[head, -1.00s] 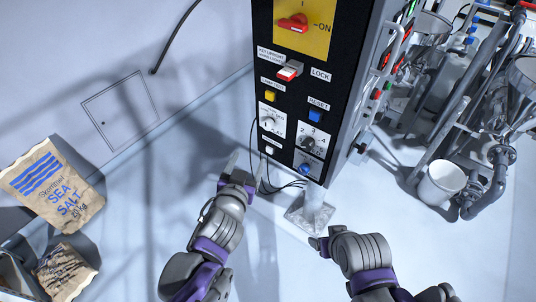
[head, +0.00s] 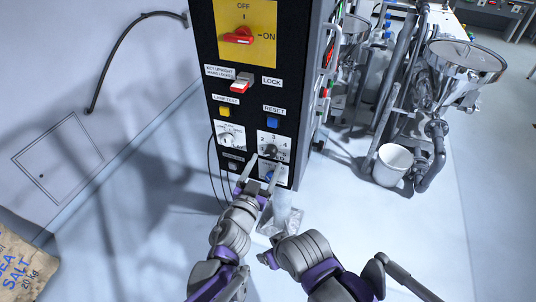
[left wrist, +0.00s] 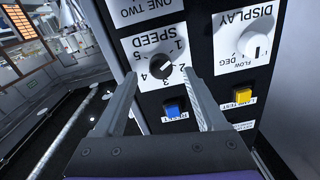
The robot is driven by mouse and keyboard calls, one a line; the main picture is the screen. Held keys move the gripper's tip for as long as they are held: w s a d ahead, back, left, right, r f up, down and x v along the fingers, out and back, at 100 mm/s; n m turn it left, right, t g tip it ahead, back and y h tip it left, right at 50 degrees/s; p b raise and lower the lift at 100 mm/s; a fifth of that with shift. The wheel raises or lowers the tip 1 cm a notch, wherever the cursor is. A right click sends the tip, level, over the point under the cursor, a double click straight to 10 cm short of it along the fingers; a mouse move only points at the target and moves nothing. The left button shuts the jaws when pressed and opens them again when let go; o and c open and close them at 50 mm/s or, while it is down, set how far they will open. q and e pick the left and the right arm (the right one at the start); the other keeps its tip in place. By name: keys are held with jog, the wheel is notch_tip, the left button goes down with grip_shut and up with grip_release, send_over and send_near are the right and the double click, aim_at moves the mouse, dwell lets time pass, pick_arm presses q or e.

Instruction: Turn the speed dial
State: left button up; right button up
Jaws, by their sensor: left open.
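The speed dial (head: 271,151) is a small black knob on a white plate marked with numbers, low on the right of the black control panel (head: 210,90). In the left wrist view, the speed dial (left wrist: 160,66) appears upside down between my open fingers. My left gripper (head: 264,163) is open and empty, its fingertips pointing at the panel around the dial. In the left wrist view, the left gripper (left wrist: 160,76) has one finger on each side of the knob; contact is not clear. My right gripper (head: 268,258) is lower in front of the panel; its jaws cannot be made out.
Close to the dial are the blue reset button (head: 273,123), the yellow lamp test button (head: 224,111) and the white display dial (left wrist: 254,45). A red switch (head: 238,37) is higher up. A salt sack (head: 20,268) lies left; a white bucket (head: 393,165) stands right.

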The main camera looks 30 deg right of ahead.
aim_at(270, 155)
pick_arm(q)
jog(key=shift+p+x, duration=0.3)
jog(key=shift+x, duration=1.6)
grip_shut()
